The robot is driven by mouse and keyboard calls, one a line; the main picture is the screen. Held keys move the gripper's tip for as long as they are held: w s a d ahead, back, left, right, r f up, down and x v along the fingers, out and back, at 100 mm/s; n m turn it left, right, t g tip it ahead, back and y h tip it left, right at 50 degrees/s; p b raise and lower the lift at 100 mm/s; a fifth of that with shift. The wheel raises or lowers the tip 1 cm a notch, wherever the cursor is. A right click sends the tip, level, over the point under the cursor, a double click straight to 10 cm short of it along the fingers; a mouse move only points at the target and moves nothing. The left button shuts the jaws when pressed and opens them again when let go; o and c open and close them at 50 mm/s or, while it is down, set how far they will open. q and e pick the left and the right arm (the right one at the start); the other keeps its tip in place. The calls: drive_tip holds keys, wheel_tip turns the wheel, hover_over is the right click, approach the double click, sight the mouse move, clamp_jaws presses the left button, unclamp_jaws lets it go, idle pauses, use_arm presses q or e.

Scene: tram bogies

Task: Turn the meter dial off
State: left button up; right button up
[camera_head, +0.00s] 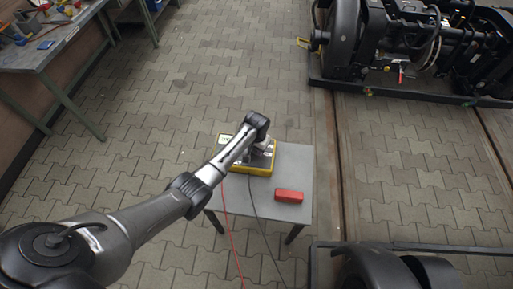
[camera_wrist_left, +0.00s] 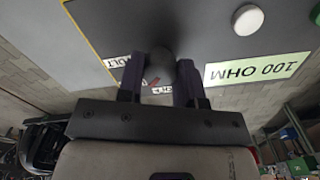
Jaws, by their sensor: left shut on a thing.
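The meter, a yellow-edged box (camera_head: 258,172), sits on a small grey table (camera_head: 230,190) in the head view. In the left wrist view its grey face (camera_wrist_left: 205,38) fills the upper part, tilted. A dark round dial knob (camera_wrist_left: 158,65) lies between the two fingers of my left gripper (camera_wrist_left: 160,80), which is shut on it. A small red mark shows near the knob, between the fingers. The fingers hide part of the dial's printed labels. In the head view my left arm's wrist covers much of the meter. My right gripper is not in view.
A red block (camera_head: 289,196) lies on the small table, right of the meter. Red and black cables hang off the table's front. A bogie (camera_head: 400,50) stands at upper right, a workbench (camera_head: 45,50) at upper left.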

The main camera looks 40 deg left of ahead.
use_arm(q)
drive_tip(key=shift+r+n+p, duration=0.2)
drive_tip(key=shift+n+p, duration=0.2)
drive_tip(key=shift+p, duration=0.25)
drive_tip(key=n+p, duration=0.2)
drive_tip(key=shift+p, duration=0.3)
drive_tip(key=n+p, duration=0.2)
drive_tip(key=n, duration=0.1)
drive_tip(key=shift+f, duration=0.1)
drive_tip(key=shift+n+p, duration=0.5)
drive_tip(key=shift+n, duration=0.9)
drive_tip(key=shift+f, duration=0.1)
drive_tip(key=o, duration=0.9)
